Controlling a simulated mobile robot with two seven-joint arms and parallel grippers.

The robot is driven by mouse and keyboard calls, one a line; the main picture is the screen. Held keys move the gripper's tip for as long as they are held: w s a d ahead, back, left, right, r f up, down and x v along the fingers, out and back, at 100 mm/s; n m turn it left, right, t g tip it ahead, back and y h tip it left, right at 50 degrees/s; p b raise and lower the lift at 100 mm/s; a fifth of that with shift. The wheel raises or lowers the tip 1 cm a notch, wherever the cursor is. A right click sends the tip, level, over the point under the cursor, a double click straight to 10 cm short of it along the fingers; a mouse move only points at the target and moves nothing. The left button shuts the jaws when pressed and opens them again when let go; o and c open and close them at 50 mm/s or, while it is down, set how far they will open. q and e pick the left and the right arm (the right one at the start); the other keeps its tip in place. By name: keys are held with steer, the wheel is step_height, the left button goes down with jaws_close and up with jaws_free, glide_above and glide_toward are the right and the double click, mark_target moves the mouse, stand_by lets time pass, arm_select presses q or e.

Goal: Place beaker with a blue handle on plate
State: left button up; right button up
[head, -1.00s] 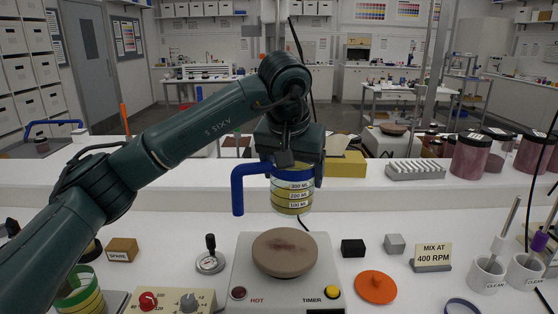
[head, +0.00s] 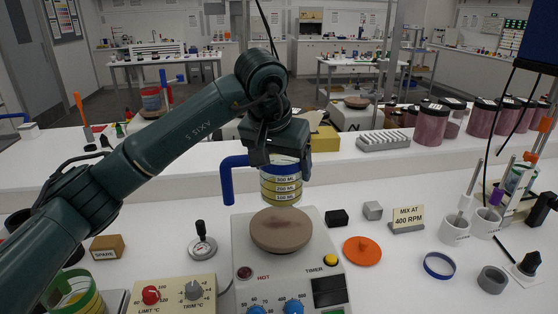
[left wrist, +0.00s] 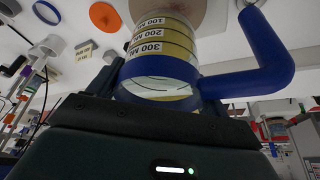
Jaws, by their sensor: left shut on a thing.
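The beaker with a blue handle (head: 281,186) has a blue rim, yellowish contents and volume labels. My left gripper (head: 281,155) is shut on its upper part and holds it upright above the round plate (head: 281,229) of the hot-plate device (head: 252,257). In the head view the beaker's bottom is just above or at the plate's far part; I cannot tell whether they touch. The left wrist view shows the beaker (left wrist: 160,60) between the fingers, its handle (left wrist: 255,55) to the right, and part of the plate (left wrist: 180,12) beyond it. My right gripper is not in view.
An orange lid (head: 362,251), a black block (head: 337,218), a grey block (head: 373,210) and a "MIX AT 400 RPM" sign (head: 408,218) stand right of the device. A joystick (head: 202,243) and a control box (head: 175,293) are on its left. A raised shelf (head: 400,165) runs behind.

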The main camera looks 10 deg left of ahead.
mark_target(281, 193)
arm_select(q)
steer(key=shift+f, duration=0.6)
step_height(281, 193, down, 4)
steer(key=b, duration=0.3)
steer(key=shift+r, duration=0.15)
steer(key=shift+f+b, duration=0.35)
steer(key=shift+f, duration=0.15)
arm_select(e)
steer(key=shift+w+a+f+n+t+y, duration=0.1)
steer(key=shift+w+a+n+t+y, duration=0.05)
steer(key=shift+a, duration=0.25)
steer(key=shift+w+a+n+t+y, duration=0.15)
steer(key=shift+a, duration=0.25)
arm_select(q)
steer(key=shift+f, duration=0.1)
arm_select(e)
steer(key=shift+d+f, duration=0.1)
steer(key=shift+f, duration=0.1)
arm_select(q)
steer(key=shift+f+b, duration=0.3)
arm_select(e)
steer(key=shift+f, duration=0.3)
arm_select(q)
steer(key=shift+f, duration=0.25)
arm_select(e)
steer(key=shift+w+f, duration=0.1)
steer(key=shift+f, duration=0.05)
